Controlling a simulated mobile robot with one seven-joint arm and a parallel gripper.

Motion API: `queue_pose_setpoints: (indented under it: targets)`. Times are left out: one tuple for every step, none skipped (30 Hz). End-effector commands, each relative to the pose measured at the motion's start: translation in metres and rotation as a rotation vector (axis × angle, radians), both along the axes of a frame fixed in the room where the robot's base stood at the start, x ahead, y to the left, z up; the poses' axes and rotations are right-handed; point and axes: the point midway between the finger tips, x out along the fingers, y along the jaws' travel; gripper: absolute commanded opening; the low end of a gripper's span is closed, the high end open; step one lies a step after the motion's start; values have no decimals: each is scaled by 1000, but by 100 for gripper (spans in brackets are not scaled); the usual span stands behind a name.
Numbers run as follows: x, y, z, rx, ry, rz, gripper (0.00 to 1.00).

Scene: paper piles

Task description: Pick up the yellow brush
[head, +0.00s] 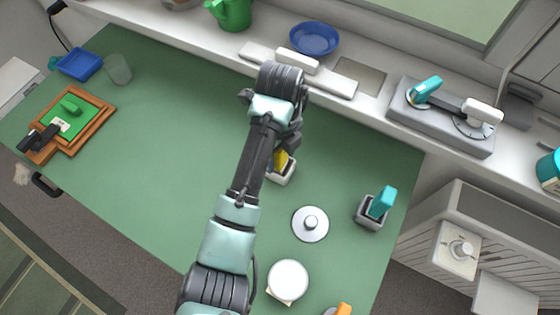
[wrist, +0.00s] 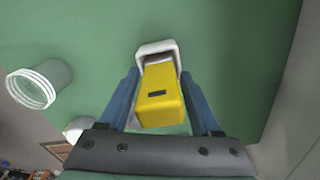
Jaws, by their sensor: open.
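The yellow brush (head: 281,159) stands in a small white holder (head: 285,177) on the green table, partly hidden by my arm in the head view. In the wrist view the brush (wrist: 160,103) has a block-like yellow top with a dark slot, and the white holder (wrist: 143,49) shows beyond it. My gripper (wrist: 160,76) is open, with one blue finger on each side of the brush. A gap shows on the left; on the right the finger is very close, and I cannot tell if it touches.
A clear cup (wrist: 38,87) stands left in the wrist view. In the head view, a round lid (head: 310,224), a white round container (head: 288,280) and a teal-handled brush in a grey holder (head: 370,213) stand nearby. The left-middle of the green table (head: 165,135) is clear.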

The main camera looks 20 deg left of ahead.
Motion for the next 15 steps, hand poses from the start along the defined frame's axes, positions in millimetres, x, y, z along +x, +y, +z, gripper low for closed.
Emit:
queue_pose_setpoints:
  targets:
    - [0,0,-2,0,1,0,65]
    - [0,0,-2,0,1,0,65]
    - [0,0,-2,1,0,0,65]
    - [0,0,-1,1,0,0,65]
    - [0,0,-1,1,0,0,65]
    - [0,0,-1,1,0,0,65]
    - [0,0,-1,1,0,0,63]
    - [0,0,-1,1,0,0,58]
    - [0,0,-1,1,0,0,50]
    - [0,0,-1,1,0,0,45]
    - [0,0,-1,1,0,0,40]
    - [0,0,-1,1,0,0,32]
    - [0,0,-1,1,0,0,27]
    - [0,0,-1,1,0,0,22]
    - [0,0,-1,1,0,0,14]
